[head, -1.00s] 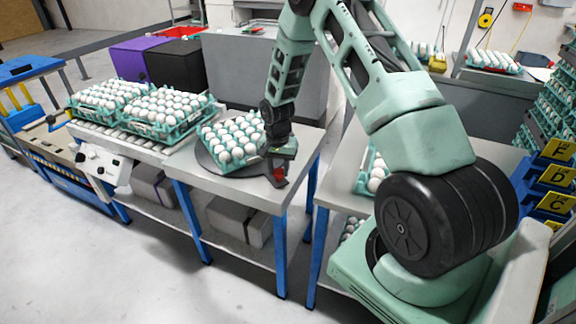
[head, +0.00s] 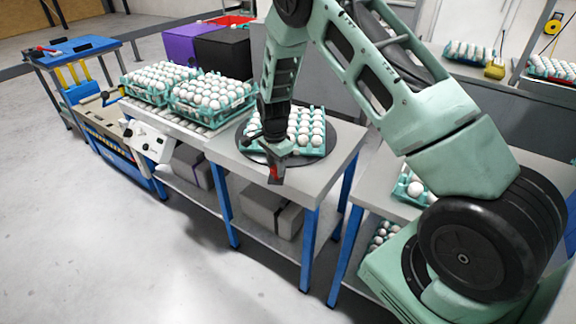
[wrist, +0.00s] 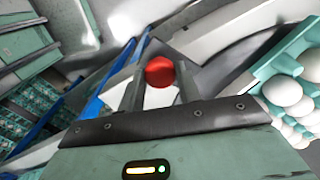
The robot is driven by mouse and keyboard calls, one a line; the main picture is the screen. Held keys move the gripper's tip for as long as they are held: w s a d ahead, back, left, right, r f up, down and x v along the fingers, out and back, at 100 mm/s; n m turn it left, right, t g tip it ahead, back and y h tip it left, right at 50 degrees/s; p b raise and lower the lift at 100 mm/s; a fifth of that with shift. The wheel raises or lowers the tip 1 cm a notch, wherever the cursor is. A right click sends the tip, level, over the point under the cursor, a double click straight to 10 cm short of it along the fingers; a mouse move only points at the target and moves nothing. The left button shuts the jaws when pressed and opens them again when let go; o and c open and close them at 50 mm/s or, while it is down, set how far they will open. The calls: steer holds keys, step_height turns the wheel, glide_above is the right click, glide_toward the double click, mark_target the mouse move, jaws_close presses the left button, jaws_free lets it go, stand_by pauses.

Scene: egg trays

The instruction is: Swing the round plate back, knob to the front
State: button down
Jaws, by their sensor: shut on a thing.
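The dark round plate (head: 331,138) lies on the grey table (head: 228,153) with a teal tray of white eggs (head: 308,148) on it. It also shows in the wrist view as a dark curved surface (wrist: 236,62). Its red knob (head: 273,174) is at the plate's front side, near the table's front edge. My gripper (head: 274,170) is shut on the knob. In the wrist view the red knob (wrist: 160,72) sits between the two fingers of my gripper (wrist: 160,80). My wrist hides the left part of the tray.
Two full egg trays (head: 213,92) stand on the conveyor at the left, with a white control box (head: 150,140) in front. Purple and black crates (head: 222,52) stand behind. Another table with eggs (head: 412,188) is at the right, near my base.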

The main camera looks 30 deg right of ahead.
steer(key=w+a+m, duration=0.5)
steer(key=w+a, duration=0.2)
steer(key=w, duration=0.3)
steer(key=shift+b, duration=0.4)
steer(key=shift+w+a+r+m, duration=0.1)
steer(key=shift+m, duration=0.2)
steer(key=c, duration=1)
jaws_free()
steer(key=shift+w, duration=0.1)
step_height(320, 180, up, 17)
steer(key=b, duration=0.1)
steer(key=shift+r+b, duration=0.15)
steer(key=shift+b, duration=0.2)
